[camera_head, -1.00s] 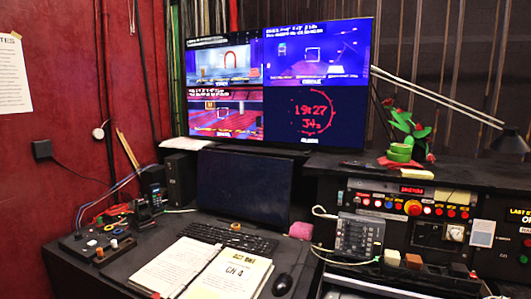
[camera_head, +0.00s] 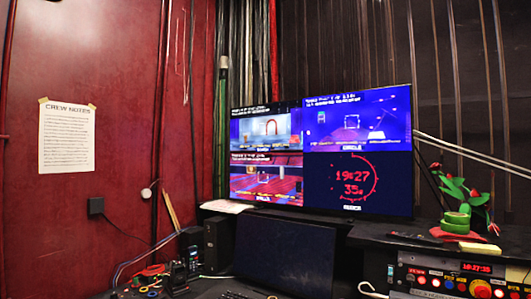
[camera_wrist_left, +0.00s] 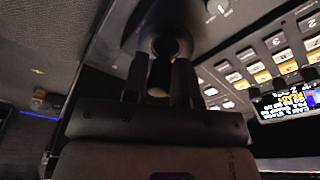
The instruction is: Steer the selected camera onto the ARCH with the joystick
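The monitor (camera_head: 408,98) at the back shows four picture tiles. In the left wrist view, a dark upright stick (camera_wrist_left: 161,72), which looks like the joystick, stands between the two dark fingers of my left gripper (camera_wrist_left: 159,88). Whether the fingers touch it is too dark to tell. Neither gripper can be made out in the head view.
A switch panel (camera_wrist_left: 268,58) with rows of white and amber keys and a small lit display lies right of the stick. A dark, blank screen (camera_head: 285,255) stands below the monitor. A plant (camera_head: 462,205) and a button console (camera_head: 465,275) are at the right.

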